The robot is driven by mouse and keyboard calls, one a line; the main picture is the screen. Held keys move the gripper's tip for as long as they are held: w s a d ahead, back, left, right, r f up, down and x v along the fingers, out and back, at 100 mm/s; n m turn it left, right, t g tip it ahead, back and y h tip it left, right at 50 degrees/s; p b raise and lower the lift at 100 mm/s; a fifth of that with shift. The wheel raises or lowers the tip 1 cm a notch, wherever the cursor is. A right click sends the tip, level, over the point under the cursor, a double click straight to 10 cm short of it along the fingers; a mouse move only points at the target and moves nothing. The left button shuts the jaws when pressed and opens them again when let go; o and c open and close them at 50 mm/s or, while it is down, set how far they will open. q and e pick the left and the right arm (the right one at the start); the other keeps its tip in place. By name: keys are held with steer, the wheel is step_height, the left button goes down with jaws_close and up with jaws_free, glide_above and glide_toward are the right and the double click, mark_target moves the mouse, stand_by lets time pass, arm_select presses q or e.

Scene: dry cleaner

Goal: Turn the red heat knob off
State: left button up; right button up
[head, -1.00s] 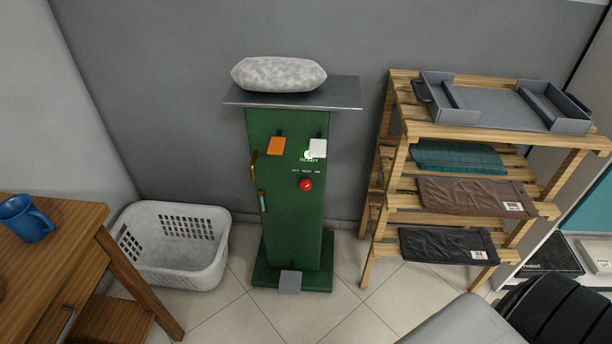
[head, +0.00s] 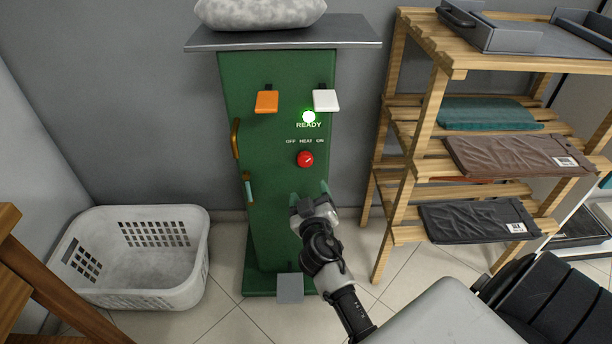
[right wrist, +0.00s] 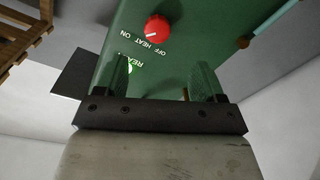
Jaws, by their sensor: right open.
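The red heat knob (head: 305,159) is on the front of the green cabinet (head: 285,220), under the printed words OFF, HEAT and ON. It also shows in the right wrist view (right wrist: 158,26), upside down, with a pale mark that appears turned toward the ON side. A green READY light (head: 308,117) glows above it. My right gripper (head: 309,193) is open and empty, a little below the knob and apart from it. Its two green fingers (right wrist: 161,75) stand apart in the right wrist view. My left gripper is not in view.
An orange pad (head: 267,102) and a white pad (head: 326,100) stick out above the knob. A wooden rack (head: 432,110) stands right, a white basket (head: 190,270) left. A grey shelf (head: 290,38) tops the cabinet.

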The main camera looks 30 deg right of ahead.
mark_target(306, 163)
steer(key=x, duration=0.9)
steer(key=shift+w+d+r, duration=0.1)
steer(key=shift+r, duration=0.2)
steer(key=shift+x, duration=0.8)
steer(key=c, duration=0.9)
